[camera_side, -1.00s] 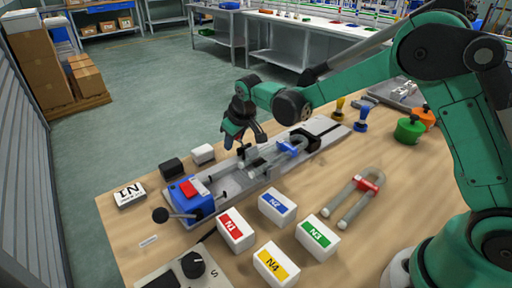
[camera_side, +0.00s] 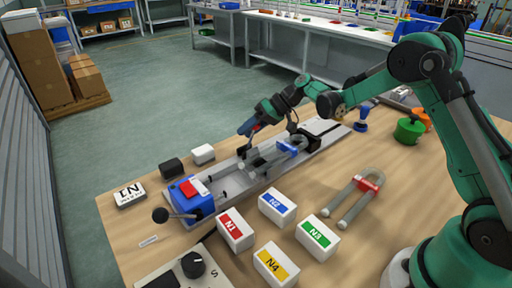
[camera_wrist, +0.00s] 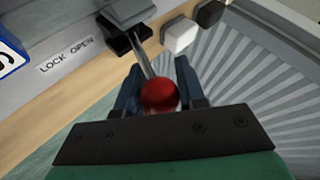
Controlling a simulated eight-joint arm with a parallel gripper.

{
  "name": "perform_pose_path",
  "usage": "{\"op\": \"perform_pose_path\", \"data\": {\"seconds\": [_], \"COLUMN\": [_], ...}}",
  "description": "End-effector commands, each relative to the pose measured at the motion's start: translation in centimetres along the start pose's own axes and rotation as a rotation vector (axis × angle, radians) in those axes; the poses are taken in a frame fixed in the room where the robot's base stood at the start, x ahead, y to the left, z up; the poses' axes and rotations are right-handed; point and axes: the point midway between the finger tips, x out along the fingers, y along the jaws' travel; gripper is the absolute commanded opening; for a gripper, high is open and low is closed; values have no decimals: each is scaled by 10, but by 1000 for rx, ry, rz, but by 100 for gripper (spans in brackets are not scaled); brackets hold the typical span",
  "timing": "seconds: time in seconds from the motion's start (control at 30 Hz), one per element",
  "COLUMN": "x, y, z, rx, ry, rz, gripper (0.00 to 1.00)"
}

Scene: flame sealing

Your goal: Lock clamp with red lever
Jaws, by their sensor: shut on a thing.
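The red ball knob of the clamp lever (camera_wrist: 159,94) sits between the fingers of my gripper (camera_wrist: 158,88) in the wrist view. My gripper is shut on it. A thin metal rod runs from the knob up to the clamp's dark base (camera_wrist: 127,35). A "LOCK OPEN" label (camera_wrist: 66,55) lies left of the base. In the side view my gripper (camera_side: 247,130) is low at the far edge of the long grey fixture (camera_side: 228,192), tilted. The knob is hidden there. A U-shaped glass tube (camera_side: 262,162) lies along the fixture.
A black block (camera_side: 172,168) and a white block (camera_side: 203,154) stand beyond the fixture. A blue unit with a red top (camera_side: 190,195) and a black-knobbed lever (camera_side: 160,215) is at its near end. Several labelled white boxes (camera_side: 277,207) and another U-tube (camera_side: 353,198) are in front.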

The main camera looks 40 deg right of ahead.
Motion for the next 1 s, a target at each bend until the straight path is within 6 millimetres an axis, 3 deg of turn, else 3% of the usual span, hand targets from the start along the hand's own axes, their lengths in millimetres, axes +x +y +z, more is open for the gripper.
{"op": "perform_pose_path", "data": {"seconds": [0.33,0.87,0.9,1.0], "x": [-3,-3,-3,-3], "y": [8,10,10,10], "z": [0,0,0,0], "rx": [58,68,68,68], "ry": [29,32,32,32], "rz": [-123,-143,-142,-142], "gripper": [0,0,40,64]}}
